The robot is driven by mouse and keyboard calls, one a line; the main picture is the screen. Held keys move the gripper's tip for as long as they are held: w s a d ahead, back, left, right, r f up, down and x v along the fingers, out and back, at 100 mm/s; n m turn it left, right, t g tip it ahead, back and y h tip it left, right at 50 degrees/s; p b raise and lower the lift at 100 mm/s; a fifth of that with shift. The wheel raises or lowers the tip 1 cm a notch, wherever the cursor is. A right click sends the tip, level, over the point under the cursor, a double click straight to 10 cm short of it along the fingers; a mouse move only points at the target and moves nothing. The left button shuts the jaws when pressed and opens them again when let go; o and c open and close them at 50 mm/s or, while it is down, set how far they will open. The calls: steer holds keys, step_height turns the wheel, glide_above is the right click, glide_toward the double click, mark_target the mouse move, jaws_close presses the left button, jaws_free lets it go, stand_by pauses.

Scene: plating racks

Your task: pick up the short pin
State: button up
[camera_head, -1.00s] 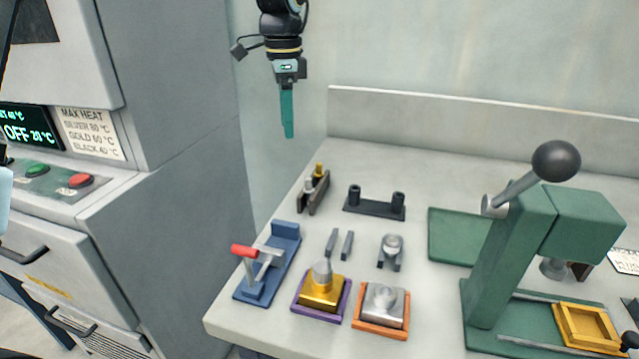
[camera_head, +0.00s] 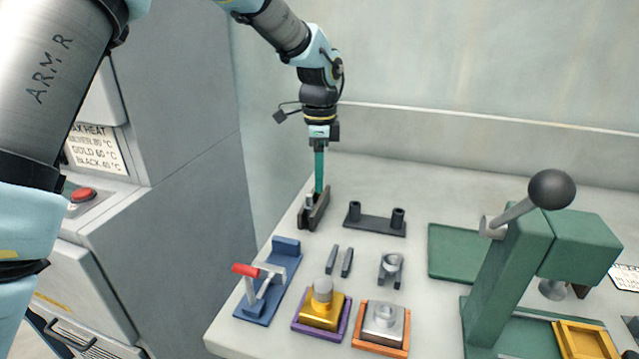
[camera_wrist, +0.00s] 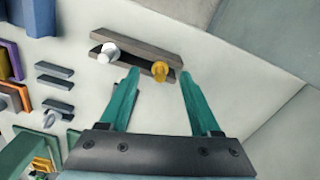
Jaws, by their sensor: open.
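Two pins stand in a dark slotted rack (camera_head: 318,217) at the back left of the bench. One is a silver-white pin (camera_head: 309,201), also in the wrist view (camera_wrist: 107,52). The other is a gold pin (camera_wrist: 159,70), hidden behind my fingers in the head view. I cannot tell which pin is shorter. My gripper (camera_head: 319,190) points down over the rack with its teal fingers. In the wrist view its fingertips (camera_wrist: 159,76) are apart, with the gold pin showing between them. The jaws are open and hold nothing.
A black two-post stand (camera_head: 375,222) is right of the rack. In front are a blue red-handled clamp (camera_head: 268,284), two grey bars (camera_head: 340,261), a gold block (camera_head: 322,310) and a silver block (camera_head: 384,322). A green press (camera_head: 515,255) stands right.

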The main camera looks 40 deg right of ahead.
steer(key=shift+f, duration=0.65)
jaws_close()
